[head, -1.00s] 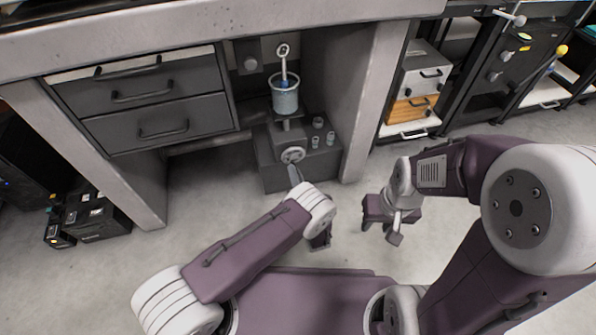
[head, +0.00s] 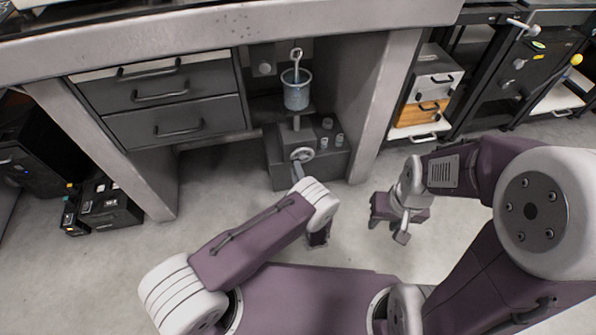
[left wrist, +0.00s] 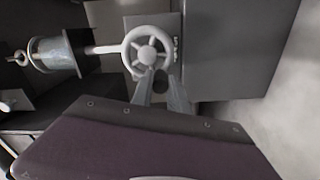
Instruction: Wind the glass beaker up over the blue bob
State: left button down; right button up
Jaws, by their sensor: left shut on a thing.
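The glass beaker (head: 297,95) stands upright on a stem above a dark jack box (head: 325,165) under the bench; it lies sideways in the left wrist view (left wrist: 55,55). A pale rod with a ring (head: 296,55) reaches down into the beaker's mouth. The blue bob is not clearly visible, apparently inside the beaker. A spoked handwheel (head: 302,154) sits on the box's front, large in the left wrist view (left wrist: 148,58). My left gripper (head: 297,168) is shut on the handwheel's lower rim. My right gripper (head: 398,218) hangs over the floor; its jaws are unclear.
Small metal weights (head: 332,132) stand on the box beside the stem. A drawer unit (head: 165,105) is to the left and a bench leg (head: 385,90) to the right. Dark boxes (head: 105,205) sit on the floor at left. The floor before the jack is clear.

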pick_arm(q)
jog(key=shift+s+a+r+m, duration=0.1)
jog(key=shift+r+m, duration=0.1)
jog(key=shift+m, duration=0.6)
pick_arm(e)
jog(key=shift+r, duration=0.25)
pick_arm(q)
jog(key=c, duration=1.3)
grip_release()
